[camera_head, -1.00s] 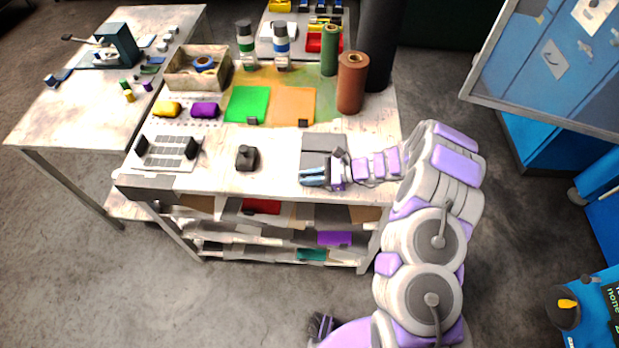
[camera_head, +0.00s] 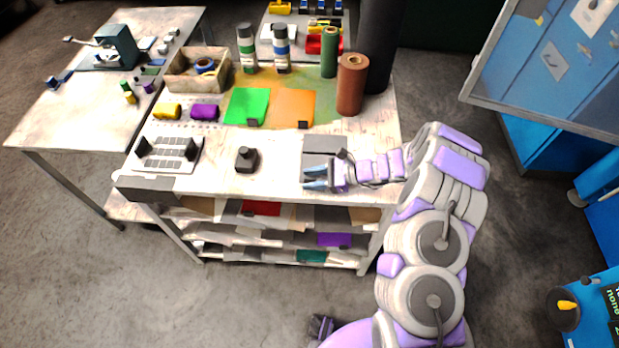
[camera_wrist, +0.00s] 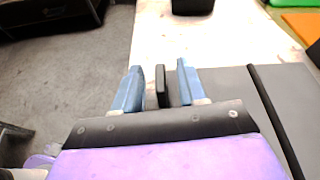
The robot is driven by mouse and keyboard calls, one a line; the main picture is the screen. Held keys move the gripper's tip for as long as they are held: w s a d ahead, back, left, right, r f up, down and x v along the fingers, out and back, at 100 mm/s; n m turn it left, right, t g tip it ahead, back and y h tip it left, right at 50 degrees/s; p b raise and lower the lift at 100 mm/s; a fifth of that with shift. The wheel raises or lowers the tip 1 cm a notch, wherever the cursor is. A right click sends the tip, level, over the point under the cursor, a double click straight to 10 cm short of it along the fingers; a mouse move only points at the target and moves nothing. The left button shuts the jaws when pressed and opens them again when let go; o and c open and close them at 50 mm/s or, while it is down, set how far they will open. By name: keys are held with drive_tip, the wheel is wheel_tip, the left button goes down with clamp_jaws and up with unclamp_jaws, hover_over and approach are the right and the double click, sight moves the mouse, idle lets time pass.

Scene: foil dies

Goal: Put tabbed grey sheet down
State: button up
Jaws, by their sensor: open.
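The grey sheet (camera_head: 325,144) lies flat on the worktable, right of the small black block, partly hidden under my gripper and wrist. It also shows in the wrist view (camera_wrist: 228,84), on the right side, with a dark strip (camera_wrist: 268,105) running across the grey area. My gripper (camera_head: 315,178) is low over the sheet's near part, its two blue fingers pointing left. In the wrist view the fingers (camera_wrist: 158,84) are apart. A dark upright tab (camera_wrist: 162,85) stands between them, with a visible gap on both sides.
A black block (camera_head: 246,159) stands left of the gripper. Green (camera_head: 247,105) and orange (camera_head: 294,106) sheets lie farther back, with brown (camera_head: 352,85) and green (camera_head: 329,53) rolls to their right. A slotted rack (camera_head: 168,154) sits at left. The table's front edge is close to the gripper.

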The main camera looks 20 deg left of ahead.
drive_tip(key=p+v, duration=0.1)
drive_tip(key=v, duration=1)
drive_tip(key=shift+d+p, duration=0.15)
drive_tip(key=shift+p, duration=0.2)
drive_tip(key=s+d+r+n+g+h, duration=0.15)
drive_tip(key=s+r+n, duration=0.25)
drive_tip(key=s+r, duration=0.4)
drive_tip(key=s+r+n+g+h, duration=0.1)
drive_tip(key=s+r+n+h, duration=0.35)
drive_tip(key=r, duration=0.65)
drive_tip(key=s+d+r+n+t+h, duration=0.2)
drive_tip(key=s+d+r+h, duration=0.1)
drive_tip(key=s+d, duration=0.6)
drive_tip(key=s+d+r+n+t+h, duration=0.2)
drive_tip(key=s+d, duration=0.7)
drive_tip(key=s, duration=0.5)
drive_tip(key=n+h, duration=0.1)
drive_tip(key=h, duration=0.1)
drive_tip(key=shift+s+r+n+h, duration=0.3)
drive_tip(key=shift+r+n, duration=0.05)
